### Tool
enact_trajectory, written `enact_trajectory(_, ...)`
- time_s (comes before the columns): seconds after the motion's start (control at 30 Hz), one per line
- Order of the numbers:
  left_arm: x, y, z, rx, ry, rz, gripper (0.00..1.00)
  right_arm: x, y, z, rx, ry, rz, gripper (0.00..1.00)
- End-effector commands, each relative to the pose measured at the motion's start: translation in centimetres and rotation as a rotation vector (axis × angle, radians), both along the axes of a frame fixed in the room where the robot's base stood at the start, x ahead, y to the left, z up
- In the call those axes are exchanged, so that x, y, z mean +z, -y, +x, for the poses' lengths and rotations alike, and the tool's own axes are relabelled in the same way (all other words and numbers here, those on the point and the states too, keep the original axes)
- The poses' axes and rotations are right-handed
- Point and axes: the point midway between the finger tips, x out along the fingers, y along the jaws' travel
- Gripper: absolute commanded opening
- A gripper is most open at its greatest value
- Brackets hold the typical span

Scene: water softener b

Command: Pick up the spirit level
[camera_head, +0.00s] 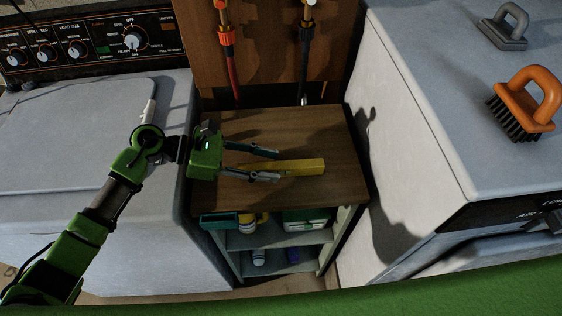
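The spirit level (303,167) is a yellow bar lying flat on the wooden top of a small shelf unit (325,133). My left gripper (279,165) comes in from the left over the shelf top. It is open, with one finger on the far side of the level's left end and the other on the near side. The left part of the level lies between the fingers and is partly covered by the near finger. I cannot tell whether the fingers touch it. My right gripper is not in view.
A white washer (75,135) stands left and a white machine (455,100) right, close beside the shelf. An orange brush (531,100) and a grey-handled tool (503,29) sit on the right machine. Pipes with a red valve (226,36) rise behind. Bottles (259,257) stand on lower shelves.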

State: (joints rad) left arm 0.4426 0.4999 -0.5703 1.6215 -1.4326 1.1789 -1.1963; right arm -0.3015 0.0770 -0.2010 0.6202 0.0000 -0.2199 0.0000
Motion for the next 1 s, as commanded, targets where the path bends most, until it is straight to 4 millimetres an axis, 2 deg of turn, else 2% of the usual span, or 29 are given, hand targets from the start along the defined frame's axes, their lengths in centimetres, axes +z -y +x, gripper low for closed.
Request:
enact_trajectory(0.13, -0.50, 1.34, -0.03, 0.001, -0.002, 0.000, 0.38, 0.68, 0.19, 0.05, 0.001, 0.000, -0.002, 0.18)
enact_trajectory(0.37, -0.75, 1.45, -0.01, 0.001, 0.000, 0.001, 0.38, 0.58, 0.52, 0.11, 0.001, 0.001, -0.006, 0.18)
enact_trajectory(0.4, -0.75, 1.44, -0.01, 0.001, 0.000, 0.001, 0.32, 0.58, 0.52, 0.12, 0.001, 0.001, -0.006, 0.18)
enact_trajectory(0.53, -0.73, 1.43, -0.01, 0.001, 0.000, 0.001, 0.00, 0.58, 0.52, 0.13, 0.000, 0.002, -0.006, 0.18)
enact_trajectory(1.0, -0.17, 1.37, 0.09, 0.001, 0.004, 0.001, 0.00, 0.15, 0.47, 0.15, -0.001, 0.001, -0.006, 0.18)
